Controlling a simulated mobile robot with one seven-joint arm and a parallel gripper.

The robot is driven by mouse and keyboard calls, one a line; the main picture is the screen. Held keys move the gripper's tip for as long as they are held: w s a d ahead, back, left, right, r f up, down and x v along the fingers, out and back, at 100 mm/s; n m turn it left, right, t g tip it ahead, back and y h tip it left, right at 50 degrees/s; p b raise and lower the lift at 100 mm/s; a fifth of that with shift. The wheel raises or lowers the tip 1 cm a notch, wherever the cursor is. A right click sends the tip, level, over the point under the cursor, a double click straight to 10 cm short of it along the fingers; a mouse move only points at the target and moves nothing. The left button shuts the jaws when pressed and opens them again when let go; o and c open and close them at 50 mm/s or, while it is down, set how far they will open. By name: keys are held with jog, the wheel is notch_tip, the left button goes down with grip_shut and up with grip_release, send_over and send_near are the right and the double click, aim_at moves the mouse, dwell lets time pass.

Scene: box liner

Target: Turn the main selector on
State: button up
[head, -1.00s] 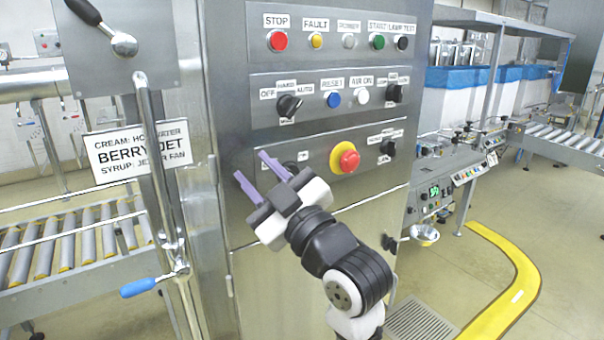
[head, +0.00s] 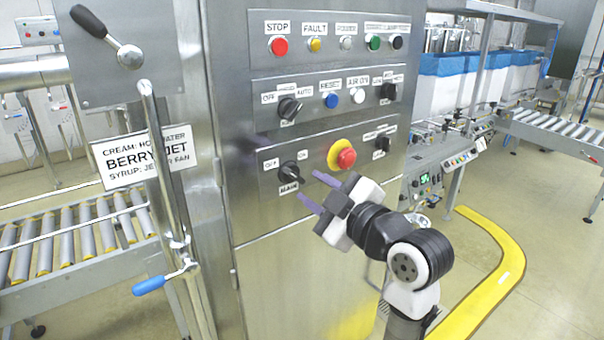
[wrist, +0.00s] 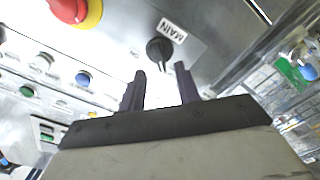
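The main selector (head: 291,173) is a black rotary knob at the left of the lowest panel strip, with OFF and ON labels above it. In the wrist view the black knob (wrist: 159,48) sits beside a MAIN label (wrist: 171,30), ahead of the fingertips. Which label it points to is hard to tell. My gripper (head: 317,190) has two purple fingers, spread apart with nothing between them. In the head view it is right of and slightly below the knob. In the wrist view the fingers (wrist: 160,72) are apart from the knob, which lies roughly in line with the gap.
A red emergency button (head: 346,158) on a yellow ring is right of the selector. Another black knob (head: 382,144) is farther right. Several buttons and knobs fill the strips above. A lever with a blue handle (head: 149,286) stands left of the cabinet.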

aim_at(297, 177)
jog(key=shift+p+x, duration=0.45)
jog(key=shift+x, duration=1.8)
jog(key=shift+c, duration=0.2)
grip_shut()
